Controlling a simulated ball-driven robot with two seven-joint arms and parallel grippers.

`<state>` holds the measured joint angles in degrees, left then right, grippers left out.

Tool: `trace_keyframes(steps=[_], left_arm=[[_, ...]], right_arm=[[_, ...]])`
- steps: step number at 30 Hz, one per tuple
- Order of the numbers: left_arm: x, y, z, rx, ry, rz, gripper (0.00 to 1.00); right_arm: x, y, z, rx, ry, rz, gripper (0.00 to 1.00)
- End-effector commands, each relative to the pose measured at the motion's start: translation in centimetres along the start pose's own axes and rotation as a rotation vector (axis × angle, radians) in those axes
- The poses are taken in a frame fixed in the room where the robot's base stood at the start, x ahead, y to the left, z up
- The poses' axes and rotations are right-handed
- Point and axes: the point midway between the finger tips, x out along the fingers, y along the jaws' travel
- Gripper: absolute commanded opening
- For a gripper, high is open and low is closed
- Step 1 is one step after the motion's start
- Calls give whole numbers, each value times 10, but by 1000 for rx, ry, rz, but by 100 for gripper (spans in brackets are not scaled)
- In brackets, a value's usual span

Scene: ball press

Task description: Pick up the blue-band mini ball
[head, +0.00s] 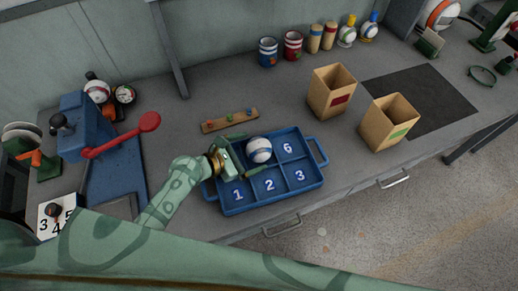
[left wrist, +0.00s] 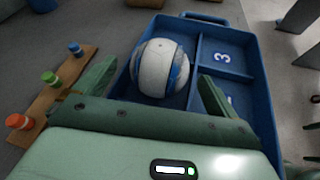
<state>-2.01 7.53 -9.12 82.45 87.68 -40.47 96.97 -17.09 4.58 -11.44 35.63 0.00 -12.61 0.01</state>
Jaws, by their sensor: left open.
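The blue-band mini ball (head: 259,150) is white with blue bands and sits in the back row of the blue tray (head: 322,152), left of the compartment marked 6. My left gripper (head: 246,163) is low over the tray's left part, just left of the ball, with its jaws open. In the left wrist view the ball (left wrist: 160,68) shows between and just beyond the two spread fingers (left wrist: 156,88). I cannot tell whether a finger touches it. My right gripper is not in view.
A wooden strip with coloured pegs (head: 230,120) lies behind the tray. Two open cardboard boxes (head: 332,92) (head: 390,122) stand to the right. A blue press with a red lever (head: 122,135) stands at the left. The tray's front compartments marked 1, 2 and 3 are empty.

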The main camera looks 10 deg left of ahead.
Motion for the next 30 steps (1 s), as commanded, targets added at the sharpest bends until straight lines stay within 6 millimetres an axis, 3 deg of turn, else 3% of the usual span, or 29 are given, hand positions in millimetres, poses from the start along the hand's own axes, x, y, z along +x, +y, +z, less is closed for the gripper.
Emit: trace_keyframes(steps=[3, 10, 11, 15, 16, 26, 30], left_arm=[[13, -1, -2, 0, 2, -1, 95], [14, 0, -1, 1, 2, -1, 95], [14, 0, -1, 1, 2, -1, 90], [14, 0, -1, 1, 2, -1, 51], [14, 0, -1, 1, 2, -1, 49], [14, 0, 0, 1, 2, -1, 49], [10, 2, 8, 1, 1, 0, 49]], right_arm=[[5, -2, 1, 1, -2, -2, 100], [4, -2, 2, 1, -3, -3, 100], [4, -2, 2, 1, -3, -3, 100], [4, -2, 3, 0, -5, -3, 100], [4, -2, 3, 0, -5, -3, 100], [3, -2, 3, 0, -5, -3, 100], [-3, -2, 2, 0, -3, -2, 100]])
